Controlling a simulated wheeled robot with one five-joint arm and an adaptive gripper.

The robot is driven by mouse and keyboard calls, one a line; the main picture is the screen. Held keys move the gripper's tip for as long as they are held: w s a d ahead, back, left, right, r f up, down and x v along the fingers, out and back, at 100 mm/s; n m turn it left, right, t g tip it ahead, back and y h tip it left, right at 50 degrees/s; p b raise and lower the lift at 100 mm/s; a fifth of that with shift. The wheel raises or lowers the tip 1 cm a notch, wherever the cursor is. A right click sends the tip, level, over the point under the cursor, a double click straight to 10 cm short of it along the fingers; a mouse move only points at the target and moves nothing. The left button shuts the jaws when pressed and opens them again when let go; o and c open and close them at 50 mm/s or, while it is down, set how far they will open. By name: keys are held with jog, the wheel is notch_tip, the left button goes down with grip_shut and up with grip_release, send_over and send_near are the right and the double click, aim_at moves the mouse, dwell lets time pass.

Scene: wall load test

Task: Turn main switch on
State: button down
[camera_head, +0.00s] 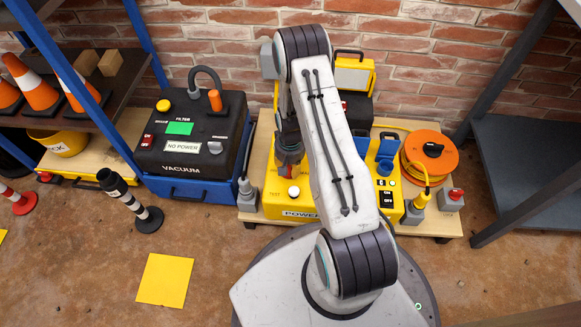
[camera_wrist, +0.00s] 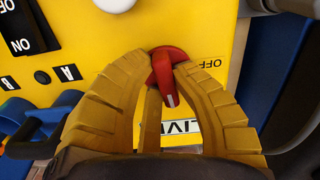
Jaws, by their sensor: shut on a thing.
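A red switch knob (camera_wrist: 168,78) with a white pointer mark sits on a yellow panel in the wrist view. My gripper (camera_wrist: 163,67) has its two yellow, ribbed fingers closed on the knob from both sides. An upside-down "OFF" label (camera_wrist: 211,63) is to the right of the knob. In the head view, the yellow power box (camera_head: 276,208) stands under my arm, which hides much of its top and the knob.
A black ON/OFF rocker (camera_head: 386,199) and blue parts (camera_head: 385,150) are on the box's right. An orange cable reel (camera_head: 441,147) stands farther right. The vacuum (camera_head: 190,145), marked "NO POWER", stands left. Shelves flank both sides; a brick wall (camera_head: 420,50) is behind.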

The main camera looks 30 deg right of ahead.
aim_at(290, 168)
jog(key=shift+m, duration=0.6)
jog(key=c, duration=1)
grip_release()
jog(key=shift+r, duration=6)
